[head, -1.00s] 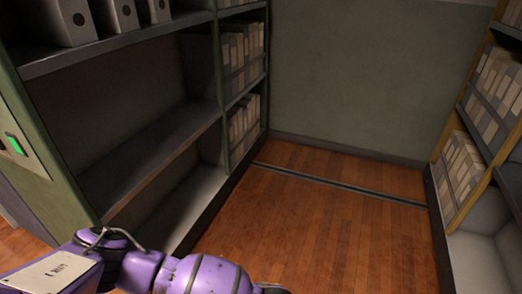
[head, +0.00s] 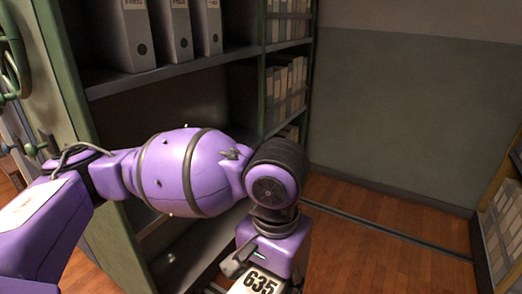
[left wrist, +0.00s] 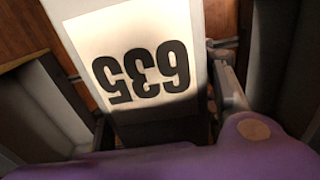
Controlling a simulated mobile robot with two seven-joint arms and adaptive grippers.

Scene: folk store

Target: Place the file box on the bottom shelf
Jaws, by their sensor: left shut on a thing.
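The file box (head: 262,285) is at the bottom edge of the head view, with only its top end and a white label reading 635 showing. My left gripper (head: 264,271) is shut on it. In the left wrist view the box (left wrist: 138,68) fills the middle, its label upside down, with a gripper finger (left wrist: 228,92) along its right side. The grey bottom shelf (head: 190,257) of the left-hand rack shows partly below my purple left arm, which hides much of the rack. The box appears to be in front of the rack. My right gripper is not in view.
Several grey file boxes (head: 172,30) stand on an upper shelf (head: 150,76) of the left rack. Further back are more filled shelves (head: 285,88). A second rack (head: 500,225) stands at the right. Wooden floor (head: 390,225) between the racks is clear.

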